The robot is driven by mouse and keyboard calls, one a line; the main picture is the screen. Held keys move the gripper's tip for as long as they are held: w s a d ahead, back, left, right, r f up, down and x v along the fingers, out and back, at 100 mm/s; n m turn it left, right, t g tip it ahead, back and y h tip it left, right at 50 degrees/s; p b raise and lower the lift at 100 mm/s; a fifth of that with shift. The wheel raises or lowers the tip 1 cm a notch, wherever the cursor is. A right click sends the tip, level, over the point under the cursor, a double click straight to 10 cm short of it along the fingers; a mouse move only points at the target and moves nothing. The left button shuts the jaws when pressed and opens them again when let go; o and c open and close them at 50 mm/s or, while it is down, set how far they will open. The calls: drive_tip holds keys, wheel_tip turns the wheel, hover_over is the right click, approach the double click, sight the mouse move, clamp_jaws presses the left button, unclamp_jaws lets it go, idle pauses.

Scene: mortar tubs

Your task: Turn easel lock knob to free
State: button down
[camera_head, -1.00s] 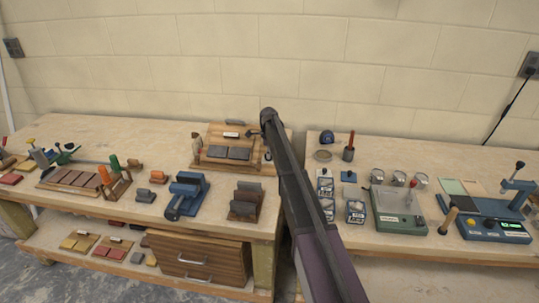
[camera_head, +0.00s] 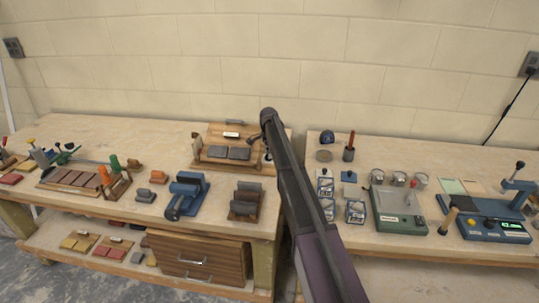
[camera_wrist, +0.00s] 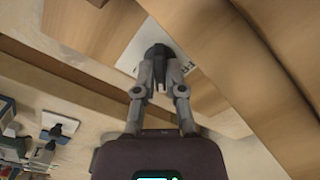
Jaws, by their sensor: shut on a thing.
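The wooden easel (camera_head: 215,135) stands at the back of the left bench, with two grey tiles (camera_head: 228,153) on its front and a small white label on its board. My gripper (camera_head: 250,138) is at the easel's right part, partly hidden by my arm. In the wrist view my gripper (camera_wrist: 159,82) has its fingers closed together on the small dark lock knob (camera_wrist: 158,52), in front of a white plate (camera_wrist: 135,57) on the wood. The fingers cover much of the knob, so its turn position cannot be read.
Blue clamp-like tool (camera_head: 186,194) and a rack of grey blocks (camera_head: 245,201) stand in front of the easel. A wooden beam (camera_wrist: 265,85) runs close beside my gripper.

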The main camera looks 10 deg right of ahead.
drive_tip(key=n, duration=0.4)
drive_tip(key=shift+s+n, duration=0.15)
drive_tip(key=shift+n, duration=0.15)
drive_tip(key=n, duration=0.5)
idle(0.4)
drive_tip(key=c, duration=0.7)
unclamp_jaws()
drive_tip(key=shift+r, duration=0.1)
